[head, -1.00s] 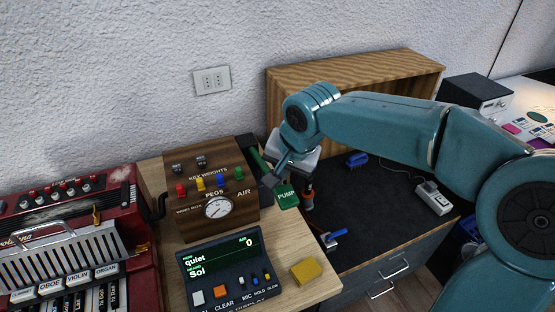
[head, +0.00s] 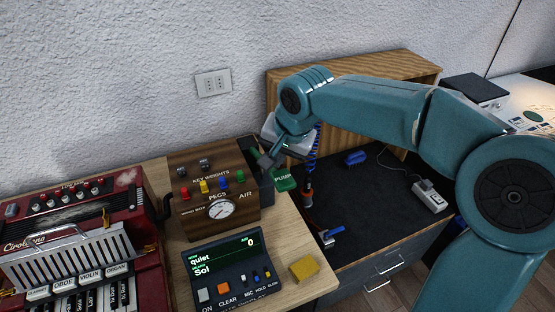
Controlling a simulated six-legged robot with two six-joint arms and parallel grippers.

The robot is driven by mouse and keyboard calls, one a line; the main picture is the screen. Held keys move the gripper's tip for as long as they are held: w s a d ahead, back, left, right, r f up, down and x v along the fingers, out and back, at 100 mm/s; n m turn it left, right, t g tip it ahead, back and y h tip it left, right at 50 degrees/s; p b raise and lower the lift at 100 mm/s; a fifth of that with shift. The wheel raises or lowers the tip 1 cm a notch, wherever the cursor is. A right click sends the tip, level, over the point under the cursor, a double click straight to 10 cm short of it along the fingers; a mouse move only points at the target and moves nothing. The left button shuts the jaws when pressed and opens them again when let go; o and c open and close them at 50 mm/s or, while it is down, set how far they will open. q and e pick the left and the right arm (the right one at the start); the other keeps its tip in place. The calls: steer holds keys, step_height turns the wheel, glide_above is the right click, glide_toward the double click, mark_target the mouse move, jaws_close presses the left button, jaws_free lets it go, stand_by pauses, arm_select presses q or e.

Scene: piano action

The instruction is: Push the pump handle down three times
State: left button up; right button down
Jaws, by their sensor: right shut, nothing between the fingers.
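My right gripper (head: 264,161) is shut and empty, just above and behind this label at the box's right edge. It covers most of the pump, so the handle is hidden and I cannot tell whether the gripper touches it. The AIR gauge (head: 221,208) is on the box front. The display (head: 222,258) reads quiet, Sol and AIR 0. My left gripper is not in view.
A red accordion (head: 75,245) stands at the left. A yellow sponge-like block (head: 304,268) lies on the table front. On the dark bench top are a blue brush (head: 356,157), a blue-handled tool (head: 331,235) and a power strip (head: 429,195).

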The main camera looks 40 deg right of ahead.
steer(key=shift+w+r+p, duration=0.25)
steer(key=shift+r+p, duration=0.45)
steer(key=shift+r, duration=0.25)
steer(key=shift+d, duration=0.1)
steer(key=shift+w, duration=0.15)
steer(key=shift+r+p, duration=0.35)
steer(key=shift+p, duration=0.05)
steer(key=r+p, duration=0.1)
steer(key=w+r+p, duration=0.2)
steer(key=p, duration=0.1)
steer(key=shift+d+r, duration=0.25)
steer(key=shift+r, duration=0.15)
steer(key=shift+s, duration=0.1)
